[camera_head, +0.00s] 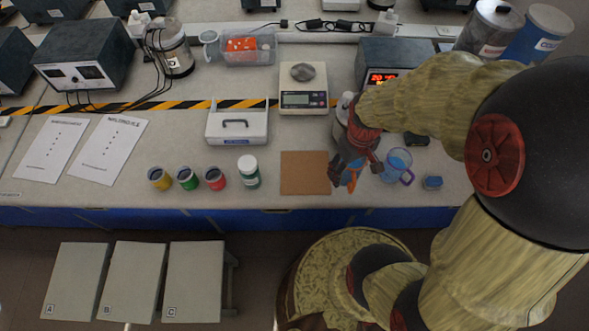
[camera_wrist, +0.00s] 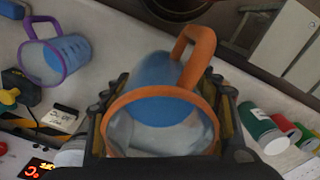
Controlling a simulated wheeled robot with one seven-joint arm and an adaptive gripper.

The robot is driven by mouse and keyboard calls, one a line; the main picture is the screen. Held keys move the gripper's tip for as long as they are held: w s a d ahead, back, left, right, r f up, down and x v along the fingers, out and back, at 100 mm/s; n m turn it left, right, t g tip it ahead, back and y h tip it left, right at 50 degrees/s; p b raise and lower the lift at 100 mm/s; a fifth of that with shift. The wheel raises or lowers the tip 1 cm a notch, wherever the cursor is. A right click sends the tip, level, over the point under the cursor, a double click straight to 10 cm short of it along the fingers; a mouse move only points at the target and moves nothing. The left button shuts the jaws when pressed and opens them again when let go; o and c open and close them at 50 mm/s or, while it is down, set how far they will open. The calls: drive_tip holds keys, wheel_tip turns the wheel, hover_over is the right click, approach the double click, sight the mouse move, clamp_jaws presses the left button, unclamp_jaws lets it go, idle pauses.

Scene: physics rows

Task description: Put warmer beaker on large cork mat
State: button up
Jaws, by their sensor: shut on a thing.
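My gripper (camera_head: 354,163) is shut on a clear beaker with an orange rim and handle and blue liquid inside (camera_wrist: 165,108). In the head view, this orange beaker (camera_head: 350,179) is mostly hidden by my fingers, just right of the cork mat. The brown square cork mat (camera_head: 304,174) lies bare on the bench near the front edge. A second beaker, with a purple rim and handle and blue liquid (camera_head: 396,163), stands on the bench right of my gripper. It also shows in the wrist view (camera_wrist: 55,55). Whether the held beaker touches the bench cannot be told.
A green-labelled bottle (camera_head: 249,172) and several paint-like cups (camera_head: 187,178) stand left of the mat. A scale (camera_head: 303,90) and a white case (camera_head: 237,126) are behind. A small blue block (camera_head: 432,183) lies to the right. An instrument with red digits (camera_head: 385,76) stands behind my gripper.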

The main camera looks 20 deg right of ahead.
drive_tip(key=shift+w+a+f, duration=0.1)
drive_tip(key=shift+w+f, duration=0.1)
drive_tip(key=shift+w, duration=0.05)
drive_tip(key=w+a+f+b, duration=0.2)
drive_tip(key=w+a+f, duration=0.15)
drive_tip(key=w, duration=0.25)
drive_tip(key=b, duration=0.2)
hover_over(306, 173)
drive_tip(key=f, duration=0.5)
drive_tip(key=shift+s+d, duration=0.2)
drive_tip(key=shift+w+a+f, duration=0.1)
drive_tip(key=shift+f, duration=0.2)
drive_tip(key=shift+w+a+f+b, duration=0.15)
drive_tip(key=shift+f+b, duration=0.3)
drive_tip(key=shift+f, duration=1.25)
drive_tip(key=shift+f, duration=0.2)
drive_tip(key=o, duration=1.3)
drive_tip(key=shift+o, duration=0.7)
